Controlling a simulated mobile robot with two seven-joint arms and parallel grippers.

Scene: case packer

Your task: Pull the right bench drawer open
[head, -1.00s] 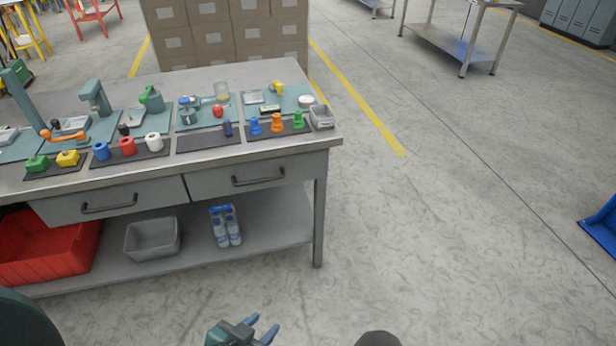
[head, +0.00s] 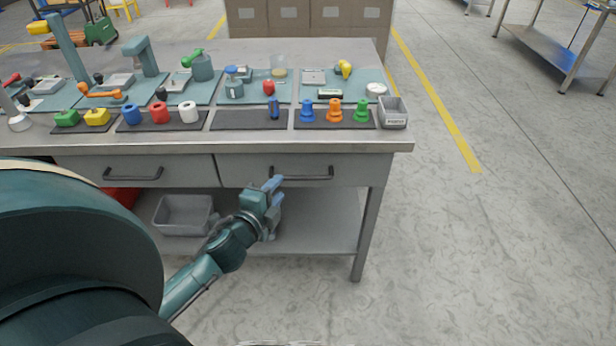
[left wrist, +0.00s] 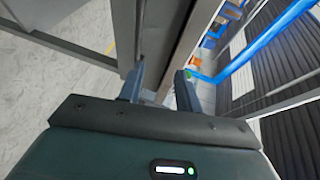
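The right bench drawer (head: 350,171) has a grey front that looks flush with the bench, so it appears closed. Its dark bar handle (head: 310,176) runs along the front. The gap in depth is hard to judge. In the left wrist view its two fingers (left wrist: 160,88) stand apart with nothing seen gripped between them. My right gripper is in neither view.
The left drawer (head: 190,171) is beside it, also closed. The bench top (head: 230,140) carries several coloured parts and a small grey bin (head: 393,113). A grey tub (head: 184,215) stands on the lower shelf. The floor right of the bench is clear.

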